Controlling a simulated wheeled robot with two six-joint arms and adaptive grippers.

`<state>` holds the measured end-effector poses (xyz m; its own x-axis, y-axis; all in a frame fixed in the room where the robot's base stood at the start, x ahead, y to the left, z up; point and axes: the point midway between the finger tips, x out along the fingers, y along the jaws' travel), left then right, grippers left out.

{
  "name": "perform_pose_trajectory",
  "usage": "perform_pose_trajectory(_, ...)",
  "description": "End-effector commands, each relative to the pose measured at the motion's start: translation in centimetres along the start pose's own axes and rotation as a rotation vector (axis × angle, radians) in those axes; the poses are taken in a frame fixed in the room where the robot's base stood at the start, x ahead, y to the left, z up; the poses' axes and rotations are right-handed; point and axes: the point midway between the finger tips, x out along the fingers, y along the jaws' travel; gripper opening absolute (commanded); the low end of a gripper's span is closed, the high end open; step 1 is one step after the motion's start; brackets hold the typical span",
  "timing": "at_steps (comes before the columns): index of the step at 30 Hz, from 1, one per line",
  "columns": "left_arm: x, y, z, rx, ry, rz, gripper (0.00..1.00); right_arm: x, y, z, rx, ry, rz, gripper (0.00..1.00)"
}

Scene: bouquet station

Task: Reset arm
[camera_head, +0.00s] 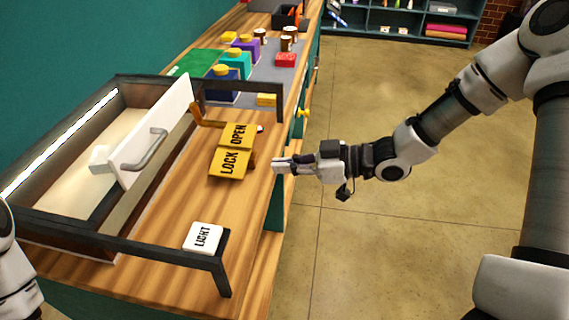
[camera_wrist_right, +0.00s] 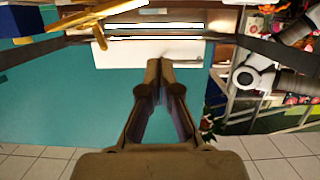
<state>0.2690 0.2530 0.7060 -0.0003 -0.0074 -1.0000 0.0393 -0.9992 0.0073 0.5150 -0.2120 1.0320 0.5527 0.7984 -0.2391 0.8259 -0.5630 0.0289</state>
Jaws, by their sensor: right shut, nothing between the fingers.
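My right gripper (camera_head: 281,164) is shut and empty at the right edge of the wooden counter, close to the yellow LOCK sign. In the right wrist view its fingers (camera_wrist_right: 165,68) meet at the tips with nothing between them. My right arm (camera_head: 440,122) reaches in from the right, above the floor. At the lower left edge of the head view only a part of my left arm (camera_head: 14,275) shows; its gripper is out of view.
A dark-framed box with a white handled panel (camera_head: 152,135) stands on the counter (camera_head: 180,215). LOCK (camera_head: 229,163) and OPEN (camera_head: 237,135) signs and a LIGHT block (camera_head: 204,237) are near it. Colored containers (camera_head: 235,64) stand farther back. The floor (camera_head: 350,250) at right is clear.

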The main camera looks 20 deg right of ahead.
Motion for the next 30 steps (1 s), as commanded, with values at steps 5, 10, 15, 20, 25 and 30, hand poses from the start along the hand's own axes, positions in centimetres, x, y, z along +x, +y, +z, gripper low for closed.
perform_pose_trajectory(5,0.0,0.0,0.0,0.0,0.0,0.0,1.0,0.0,0.0,0.0,0.0,0.0,0.0,0.0)
perform_pose_trajectory(10,0.0,0.0,0.0,0.0,0.0,0.0,1.0,0.2,-0.4,1.3,0.021,-0.02,-0.009,0.0)
perform_pose_trajectory(15,0.0,0.0,0.0,0.0,0.0,0.0,1.0,2.3,-5.3,9.8,0.132,-0.21,-0.117,0.0)
perform_pose_trajectory(20,0.0,0.0,0.0,0.0,0.0,0.0,1.0,2.8,-12.7,22.0,0.442,-0.558,-0.071,0.0)
perform_pose_trajectory(25,0.0,0.0,0.0,0.0,0.0,0.0,1.0,-2.6,-19.8,32.5,0.724,-1.001,0.205,0.0)
perform_pose_trajectory(30,0.0,0.0,0.0,0.0,0.0,0.0,1.0,-7.8,-19.6,34.9,0.844,-1.19,0.543,0.0)
